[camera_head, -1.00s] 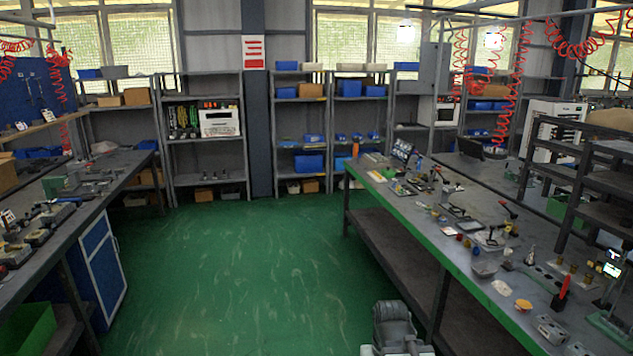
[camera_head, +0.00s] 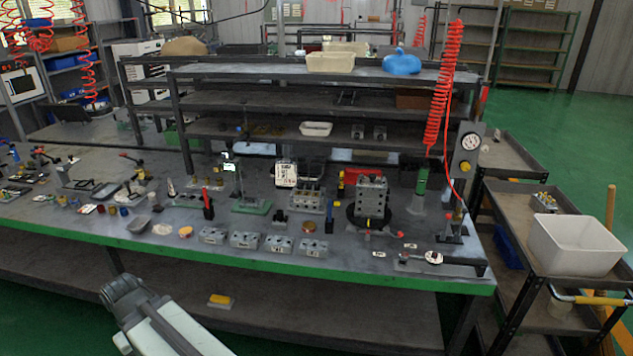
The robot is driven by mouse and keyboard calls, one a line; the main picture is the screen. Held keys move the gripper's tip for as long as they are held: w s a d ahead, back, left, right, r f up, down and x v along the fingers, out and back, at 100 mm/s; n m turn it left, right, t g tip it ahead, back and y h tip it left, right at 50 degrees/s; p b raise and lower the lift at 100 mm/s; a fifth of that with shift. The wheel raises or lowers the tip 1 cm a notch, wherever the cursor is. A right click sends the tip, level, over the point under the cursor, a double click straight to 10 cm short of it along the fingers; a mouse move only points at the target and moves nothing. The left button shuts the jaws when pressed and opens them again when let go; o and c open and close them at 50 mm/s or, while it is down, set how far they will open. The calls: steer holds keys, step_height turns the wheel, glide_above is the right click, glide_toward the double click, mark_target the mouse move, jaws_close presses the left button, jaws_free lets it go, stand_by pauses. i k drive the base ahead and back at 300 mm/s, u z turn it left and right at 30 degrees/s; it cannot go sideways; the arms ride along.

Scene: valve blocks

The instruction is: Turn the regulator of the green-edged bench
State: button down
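The green-edged bench (camera_head: 245,248) runs across the camera view, its green front edge dropping toward the right. Near its right end stands a grey upright panel with a round white gauge (camera_head: 470,141). A regulator (camera_head: 464,167) with a yellow part sits on the panel just below the gauge. A red coiled hose hangs beside it and a thin red line passes close to it. Part of my arm shows at the bottom left, in front of the bench and well away from the regulator. I cannot make out my gripper's fingers.
Grey valve blocks (camera_head: 245,240) line the bench's front, and a taller block (camera_head: 371,197) stands behind. To the right is a dark cart (camera_head: 520,258) with a white bin (camera_head: 574,245), close to the bench end. Green floor shows at the lower left and far right.

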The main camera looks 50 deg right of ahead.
mark_target(465, 166)
steer(key=z, duration=1.5)
